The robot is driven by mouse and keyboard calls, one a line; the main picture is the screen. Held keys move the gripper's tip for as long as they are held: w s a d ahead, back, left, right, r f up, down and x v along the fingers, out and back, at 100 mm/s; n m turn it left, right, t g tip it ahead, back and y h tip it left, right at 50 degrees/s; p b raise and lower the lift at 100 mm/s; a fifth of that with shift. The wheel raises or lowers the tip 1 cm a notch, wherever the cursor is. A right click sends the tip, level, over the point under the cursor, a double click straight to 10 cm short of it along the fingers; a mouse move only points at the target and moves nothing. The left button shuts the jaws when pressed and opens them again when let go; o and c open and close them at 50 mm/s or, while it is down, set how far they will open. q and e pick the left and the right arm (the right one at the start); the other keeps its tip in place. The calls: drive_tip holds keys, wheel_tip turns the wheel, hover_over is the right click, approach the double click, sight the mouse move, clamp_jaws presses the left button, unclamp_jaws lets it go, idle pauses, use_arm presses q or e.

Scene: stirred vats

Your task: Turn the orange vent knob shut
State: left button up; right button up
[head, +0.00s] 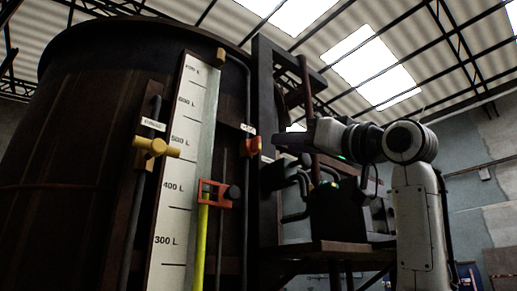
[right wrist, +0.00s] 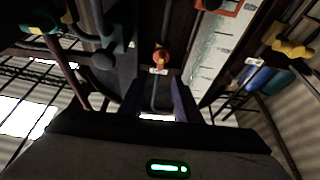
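The orange vent knob (head: 254,146) sits on a dark pipe at the right side of the vat, just under a small white label. In the right wrist view the knob (right wrist: 160,56) shows ahead of the fingers, with its label beside it. My right gripper (head: 277,142) reaches in from the right and points at the knob, its fingertips close to it. In the right wrist view my right gripper (right wrist: 153,84) has its two fingers apart with nothing between them, and the knob lies beyond their tips, roughly in line with the gap. My left gripper is not in view.
A yellow knob (head: 155,147) sits on another pipe to the left. A white litre scale (head: 177,195) stands between the pipes, with an orange bracket (head: 213,193) low on its right. A dark frame (head: 265,100) with pipes and machinery stands close behind my right gripper.

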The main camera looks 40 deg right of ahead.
sight(260, 143)
drive_tip(key=p+x, duration=0.3)
drive_tip(key=x, duration=0.5)
drive_tip(key=shift+w+a+r, duration=0.1)
drive_tip(key=shift+w, duration=0.1)
drive_tip(key=shift+w+r+p, duration=0.1)
drive_tip(key=shift+w+p, duration=0.25)
drive_tip(key=shift+w, duration=0.15)
clamp_jaws()
